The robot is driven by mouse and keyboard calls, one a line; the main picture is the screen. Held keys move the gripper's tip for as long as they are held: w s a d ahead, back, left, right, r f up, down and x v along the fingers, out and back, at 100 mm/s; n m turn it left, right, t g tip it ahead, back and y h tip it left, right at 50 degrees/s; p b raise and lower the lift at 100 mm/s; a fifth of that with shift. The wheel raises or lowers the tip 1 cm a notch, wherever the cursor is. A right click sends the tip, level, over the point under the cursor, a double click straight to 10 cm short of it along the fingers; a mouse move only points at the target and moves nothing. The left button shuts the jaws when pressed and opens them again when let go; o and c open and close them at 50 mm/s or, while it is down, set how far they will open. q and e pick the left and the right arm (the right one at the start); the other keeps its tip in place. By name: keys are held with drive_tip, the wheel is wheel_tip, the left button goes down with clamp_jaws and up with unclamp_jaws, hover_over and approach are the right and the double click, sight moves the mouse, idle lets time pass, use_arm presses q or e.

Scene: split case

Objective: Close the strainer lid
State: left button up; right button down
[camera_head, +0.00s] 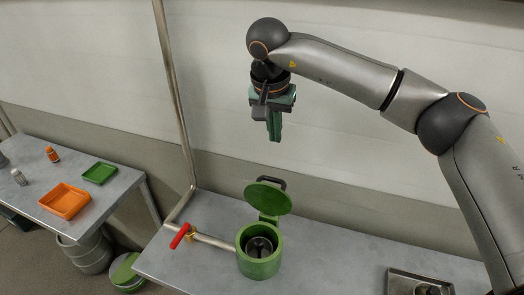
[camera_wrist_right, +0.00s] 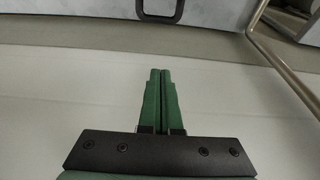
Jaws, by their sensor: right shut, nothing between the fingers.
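The green strainer (camera_head: 260,262) stands on the grey table. Its round green lid (camera_head: 268,197) is raised at the back on a hinge, leaving the dark inside visible. A dark handle loop (camera_head: 272,182) shows behind the lid; a dark loop (camera_wrist_right: 160,10) also shows at the top edge of the right wrist view. My right gripper (camera_head: 275,136) is high above and behind the strainer, apart from the lid, pointing down. Its green fingers (camera_wrist_right: 160,85) are together with nothing between them. My left gripper is not in view.
A pipe with a red-handled valve (camera_head: 181,236) is left of the strainer, and a vertical pipe (camera_head: 175,100) rises behind it. A metal tray (camera_head: 400,280) lies at the right. A left table holds an orange tray (camera_head: 64,201) and a green tray (camera_head: 100,173).

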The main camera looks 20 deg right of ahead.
sight(270, 192)
drive_tip(key=p+x, duration=0.1)
drive_tip(key=x, duration=0.8)
drive_tip(key=shift+s+d+f, duration=0.1)
drive_tip(key=shift+s+f, duration=0.05)
drive_tip(key=shift+f, duration=0.1)
drive_tip(key=s+a, duration=0.1)
drive_tip(key=s+a+p, duration=0.1)
drive_tip(key=s, duration=0.1)
drive_tip(key=shift+r, duration=0.15)
